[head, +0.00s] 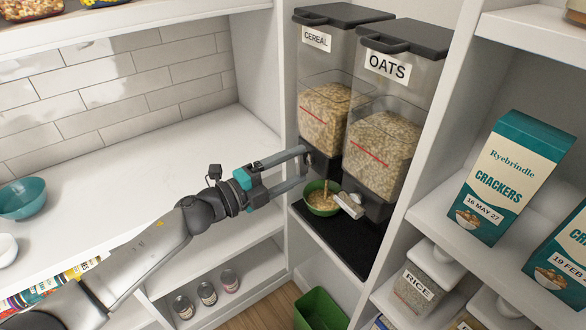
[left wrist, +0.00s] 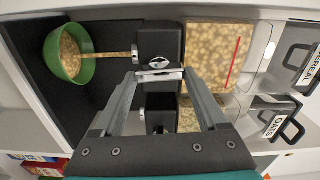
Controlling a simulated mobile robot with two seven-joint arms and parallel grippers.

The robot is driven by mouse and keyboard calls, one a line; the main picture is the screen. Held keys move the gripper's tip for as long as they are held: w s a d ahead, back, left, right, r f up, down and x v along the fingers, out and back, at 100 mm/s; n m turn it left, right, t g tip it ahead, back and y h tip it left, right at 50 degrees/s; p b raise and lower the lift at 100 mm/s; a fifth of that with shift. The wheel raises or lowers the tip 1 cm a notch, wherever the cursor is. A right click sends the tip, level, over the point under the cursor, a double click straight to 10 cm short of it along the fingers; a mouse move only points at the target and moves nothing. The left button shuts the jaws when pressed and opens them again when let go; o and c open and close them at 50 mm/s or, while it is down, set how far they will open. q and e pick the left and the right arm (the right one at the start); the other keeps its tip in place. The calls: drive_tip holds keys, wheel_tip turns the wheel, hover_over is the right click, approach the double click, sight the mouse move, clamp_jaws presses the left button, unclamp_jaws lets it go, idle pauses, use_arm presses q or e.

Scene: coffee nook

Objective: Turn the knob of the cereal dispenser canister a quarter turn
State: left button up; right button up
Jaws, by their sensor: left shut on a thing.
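The cereal canister (head: 322,115), labelled CEREAL, stands left of the OATS canister in the head view. It is partly filled, with a red line across its front. My left gripper (head: 306,160) is shut on its knob; the wrist view shows the pale knob (left wrist: 160,75) between the fingertips of my left gripper (left wrist: 160,82). A stream of cereal (left wrist: 105,55) runs from the outlet into a green bowl (left wrist: 52,58), which also shows in the head view (head: 311,208) holding some cereal. My right gripper is not in view.
The oats canister (head: 383,140) stands close on the right, its pale knob (head: 348,206) sticking out near the bowl. A black mat (head: 345,243) lies under the dispensers. Shelf walls flank them. A cracker box (head: 505,180) stands on the right shelf, and the white counter (head: 130,180) is mostly clear.

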use_arm(q)
drive_tip(key=shift+m, duration=0.4)
drive_tip(key=o, duration=1.3)
drive_tip(key=b+v, duration=0.2)
drive_tip(key=v, duration=1.3)
drive_tip(key=shift+a, duration=0.1)
